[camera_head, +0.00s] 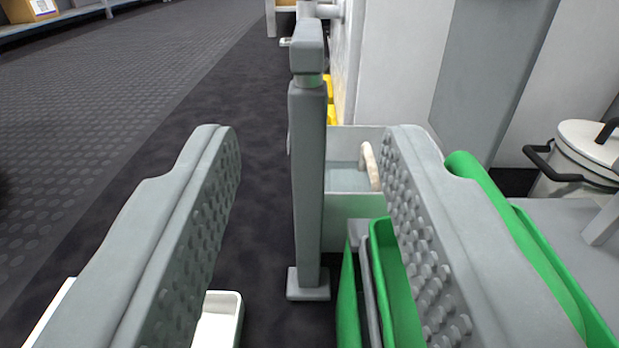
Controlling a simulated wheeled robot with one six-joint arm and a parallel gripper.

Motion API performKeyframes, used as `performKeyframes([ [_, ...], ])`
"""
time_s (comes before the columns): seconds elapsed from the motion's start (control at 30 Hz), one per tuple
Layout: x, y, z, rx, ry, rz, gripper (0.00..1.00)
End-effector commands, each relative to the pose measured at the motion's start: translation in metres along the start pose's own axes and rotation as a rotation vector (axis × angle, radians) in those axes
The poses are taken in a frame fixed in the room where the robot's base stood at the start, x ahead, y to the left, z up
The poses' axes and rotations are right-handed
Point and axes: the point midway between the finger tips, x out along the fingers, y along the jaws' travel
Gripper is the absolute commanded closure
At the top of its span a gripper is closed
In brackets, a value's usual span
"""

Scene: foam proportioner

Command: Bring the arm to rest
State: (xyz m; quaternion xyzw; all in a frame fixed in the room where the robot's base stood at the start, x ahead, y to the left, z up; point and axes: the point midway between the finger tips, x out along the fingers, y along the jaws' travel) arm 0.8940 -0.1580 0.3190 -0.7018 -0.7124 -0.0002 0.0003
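My gripper (312,170) is open, its two grey fingers with studded inner pads spread wide apart. Nothing is held between them. Beyond the gap, a grey upright post (307,180) with a square foot stands on the dark floor. The rest of my arm is out of view.
Green trays (385,290) are at the lower right, partly behind the right finger. A white bin (225,315) is at the lower left. A light box (350,200) lies behind the post. A lidded white pot (580,160) stands at right. Dark floor (130,110) is clear at left.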

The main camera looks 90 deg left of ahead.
Motion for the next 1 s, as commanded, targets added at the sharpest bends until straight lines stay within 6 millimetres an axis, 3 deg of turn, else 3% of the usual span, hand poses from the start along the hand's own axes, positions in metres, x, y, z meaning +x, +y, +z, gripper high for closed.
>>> performKeyframes([
  [0.2,-0.012,0.0,0.0,0.0,-0.001,-0.001,0.6],
  [0.7,-0.012,0.002,-0.004,-0.005,-0.003,0.005,0.6],
  [0.87,-0.006,0.02,-0.039,-0.049,-0.029,0.052,0.6],
  [1.0,0.005,0.044,-0.091,-0.116,-0.066,0.128,0.6],
])
